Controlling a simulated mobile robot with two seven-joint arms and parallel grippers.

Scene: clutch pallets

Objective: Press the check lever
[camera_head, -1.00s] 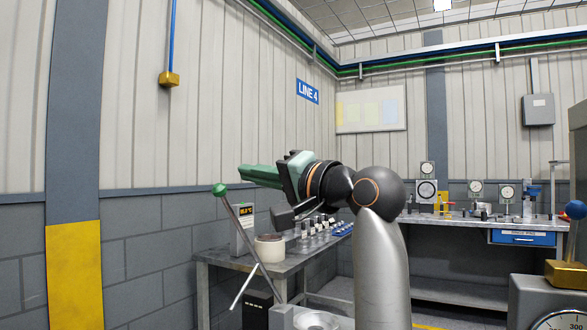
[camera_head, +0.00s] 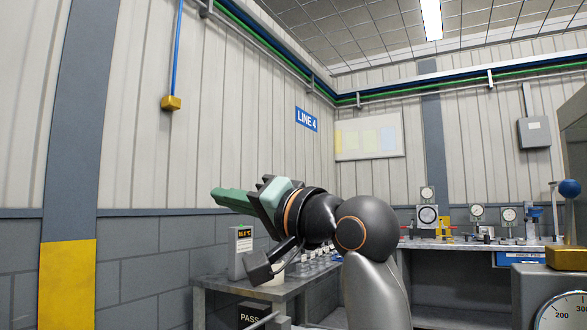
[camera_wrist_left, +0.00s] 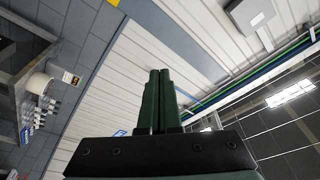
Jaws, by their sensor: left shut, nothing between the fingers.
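My left gripper (camera_head: 230,199) is raised in the middle of the head view, its green fingers pointing left and slightly up. Its fingers are together and empty, as the left wrist view (camera_wrist_left: 160,100) also shows. The upright green-knobbed lever from the earlier head frame does not show as such now. A short piece of pale rod (camera_head: 263,320) shows at the bottom edge, and I cannot tell for sure whether it belongs to that lever. No knob touches the fingers. A dark box (camera_head: 250,317) reading PASS is beside the rod. My right gripper is not in view.
A grey bench (camera_head: 217,284) carries a small display box (camera_head: 241,250) and several small parts. At the right are a blue ball knob (camera_head: 570,188), a yellow block (camera_head: 566,258) and a large dial (camera_head: 565,314). Free air surrounds the gripper before the wall.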

